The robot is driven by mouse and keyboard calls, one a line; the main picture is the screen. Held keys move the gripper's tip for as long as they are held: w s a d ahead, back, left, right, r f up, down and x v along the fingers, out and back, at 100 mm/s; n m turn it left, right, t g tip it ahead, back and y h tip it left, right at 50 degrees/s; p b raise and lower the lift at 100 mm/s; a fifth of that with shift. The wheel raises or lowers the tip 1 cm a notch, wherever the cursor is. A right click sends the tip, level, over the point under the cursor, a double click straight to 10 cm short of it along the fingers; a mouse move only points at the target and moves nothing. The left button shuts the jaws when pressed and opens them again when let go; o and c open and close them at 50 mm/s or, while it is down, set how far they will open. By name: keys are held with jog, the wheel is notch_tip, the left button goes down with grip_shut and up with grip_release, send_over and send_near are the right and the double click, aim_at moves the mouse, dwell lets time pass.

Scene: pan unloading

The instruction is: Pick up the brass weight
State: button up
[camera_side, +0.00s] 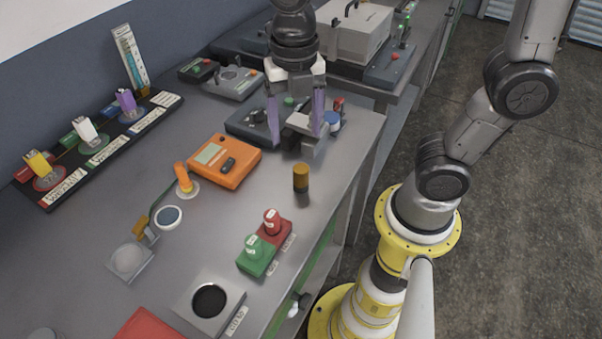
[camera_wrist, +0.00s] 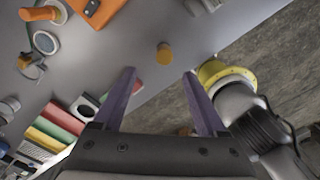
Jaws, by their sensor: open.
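The brass weight (camera_side: 300,178) is a small upright cylinder with a gold top and a dark side. It stands alone on the grey bench near the right edge. In the wrist view the brass weight (camera_wrist: 165,54) shows beyond the fingertips, roughly centred between them. My gripper (camera_side: 296,120) has purple fingers, spread apart with nothing held between them. In the side view it appears above and behind the weight, over the far part of the bench. Its fingers also show in the wrist view (camera_wrist: 158,72), not touching the weight.
An orange meter (camera_side: 224,161) lies left of the weight. Red and green blocks with knobs (camera_side: 265,242) stand nearer the camera. A dark device (camera_side: 255,125) and a blue-topped round item (camera_side: 332,121) are near my gripper. The bench around the weight is clear.

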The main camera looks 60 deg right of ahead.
aim_at(301, 168)
notch_tip(301, 168, down, 6)
jog(key=shift+s+d+f, duration=0.1)
jog(key=shift+s+f, duration=0.1)
jog(key=shift+f, duration=1.15)
jog(key=shift+s+d+f, duration=0.1)
jog(key=shift+s+f, duration=0.1)
jog(key=shift+f, duration=1.1)
grip_shut()
